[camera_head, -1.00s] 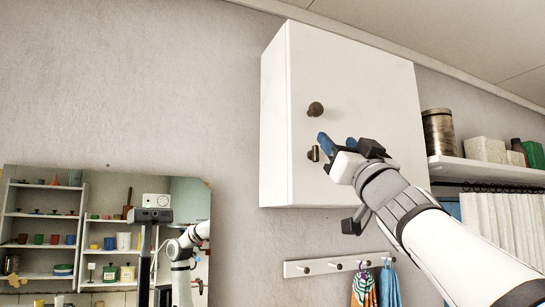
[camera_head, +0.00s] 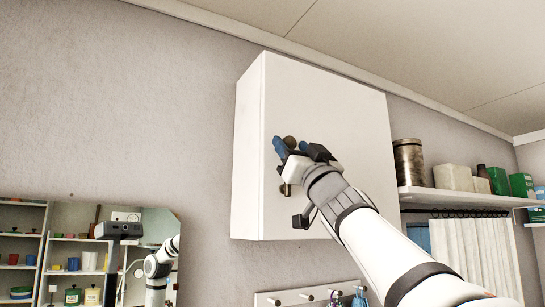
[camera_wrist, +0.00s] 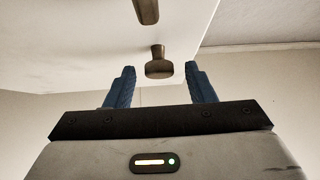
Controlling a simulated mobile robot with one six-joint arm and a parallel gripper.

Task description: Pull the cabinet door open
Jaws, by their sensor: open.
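The white cabinet (camera_head: 330,110) hangs on the wall with its door shut. Its round dark knob (camera_head: 290,142) is partly hidden behind my gripper (camera_head: 283,148) in the head view. In the wrist view the knob (camera_wrist: 159,66) shows between and just beyond the two blue fingertips of my gripper (camera_wrist: 160,72). The fingers are open, with a gap on each side of the knob. A small brass latch or keyhole piece (camera_head: 285,190) sits below the knob on the door; a dark metal piece (camera_wrist: 147,10) also shows at the top of the wrist view.
A shelf (camera_head: 465,198) with a tin (camera_head: 408,162) and several boxes is right of the cabinet. A peg rail (camera_head: 300,297) is below it. A mirror (camera_head: 85,250) hangs at lower left. The wall left of the cabinet is clear.

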